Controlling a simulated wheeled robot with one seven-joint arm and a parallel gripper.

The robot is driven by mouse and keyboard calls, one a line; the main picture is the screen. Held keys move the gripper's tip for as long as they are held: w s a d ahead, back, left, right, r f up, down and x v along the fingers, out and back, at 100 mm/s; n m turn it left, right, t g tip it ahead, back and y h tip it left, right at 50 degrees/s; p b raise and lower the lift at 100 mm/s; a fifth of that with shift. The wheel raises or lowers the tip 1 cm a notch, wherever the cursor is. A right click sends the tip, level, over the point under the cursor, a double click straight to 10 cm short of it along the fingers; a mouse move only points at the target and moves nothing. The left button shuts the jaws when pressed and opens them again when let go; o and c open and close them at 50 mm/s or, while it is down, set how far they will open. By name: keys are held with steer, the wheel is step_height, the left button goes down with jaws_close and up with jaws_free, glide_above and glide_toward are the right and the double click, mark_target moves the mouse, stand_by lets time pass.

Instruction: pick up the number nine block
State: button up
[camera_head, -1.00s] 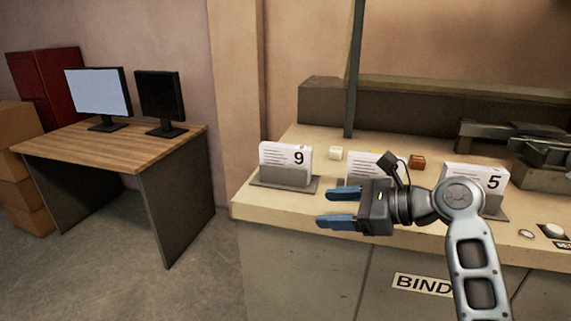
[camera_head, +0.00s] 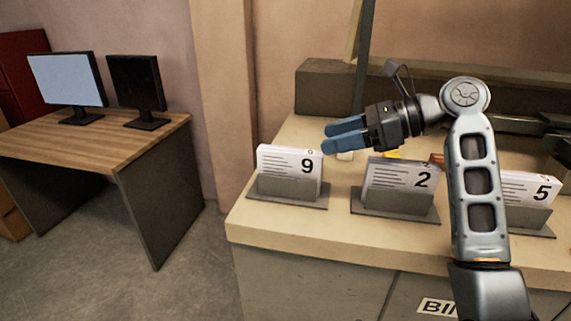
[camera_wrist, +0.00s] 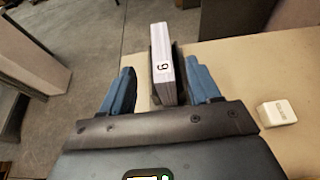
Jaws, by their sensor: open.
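The number nine block (camera_head: 283,166) is a white card-like stack marked 9, upright in a dark grey holder (camera_head: 300,197) at the left end of the counter. My gripper (camera_head: 328,137) is open, its blue fingers pointing left, just above and to the right of the block's top edge. In the wrist view the nine block (camera_wrist: 167,75) shows between the two spread fingers, closer to the right one. Whether either finger touches it cannot be told. Nothing is held.
A number two block (camera_head: 395,176) and a number five block (camera_head: 522,189) stand in holders to the right on the counter (camera_head: 265,225). A small white cube (camera_wrist: 277,112) lies right of my gripper in the wrist view. A desk (camera_head: 90,155) with monitors stands left across open floor.

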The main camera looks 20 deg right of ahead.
mark_target(293, 151)
steer(key=shift+f+p+x, duration=0.15)
steer(key=shift+p+x, duration=0.05)
steer(key=shift+x, duration=1.7)
steer(key=shift+f+p+x, duration=0.15)
steer(key=shift+x, duration=1.8)
steer(key=shift+d, duration=0.15)
jaws_close()
